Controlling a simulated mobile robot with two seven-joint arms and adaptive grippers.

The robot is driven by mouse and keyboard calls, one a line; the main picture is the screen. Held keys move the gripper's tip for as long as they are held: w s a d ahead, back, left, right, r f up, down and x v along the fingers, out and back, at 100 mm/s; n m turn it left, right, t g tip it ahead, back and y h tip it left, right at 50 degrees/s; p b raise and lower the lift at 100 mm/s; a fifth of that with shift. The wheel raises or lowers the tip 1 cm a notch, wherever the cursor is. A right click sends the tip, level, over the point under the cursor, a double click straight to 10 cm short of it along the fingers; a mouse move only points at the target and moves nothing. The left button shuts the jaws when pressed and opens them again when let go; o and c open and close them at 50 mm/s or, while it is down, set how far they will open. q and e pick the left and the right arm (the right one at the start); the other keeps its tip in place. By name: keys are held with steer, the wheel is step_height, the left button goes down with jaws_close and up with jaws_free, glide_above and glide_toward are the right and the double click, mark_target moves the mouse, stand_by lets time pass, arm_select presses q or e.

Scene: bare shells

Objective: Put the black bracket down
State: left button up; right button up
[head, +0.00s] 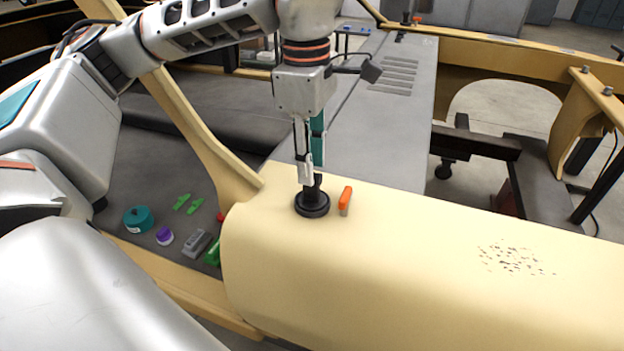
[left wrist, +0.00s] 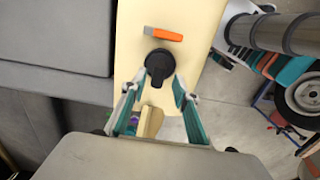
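The black bracket (head: 312,205) has a round, disc-like base and a short stem. It stands upright on the cream curved shell (head: 430,255), near its left end. In the left wrist view the bracket (left wrist: 159,66) shows just beyond the fingertips, with the cream surface behind it. My left gripper (head: 310,172) points down over the stem. In the left wrist view its fingers (left wrist: 157,88) are spread, with visible gaps on both sides of the stem. My right gripper is not in view.
An orange-and-grey piece (head: 346,198) lies close right of the bracket. On the dark surface at left are a teal round container (head: 138,218), a purple-and-white piece (head: 164,236), green clips (head: 194,206) and a grey block (head: 196,243). The shell's right side is clear except dark specks (head: 515,258).

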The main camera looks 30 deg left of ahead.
arm_select(q)
step_height(320, 180, up, 7)
steer(key=shift+a, duration=0.15)
steer(key=shift+s+f, duration=0.1)
steer(key=shift+s, duration=0.05)
stand_by(0.5)
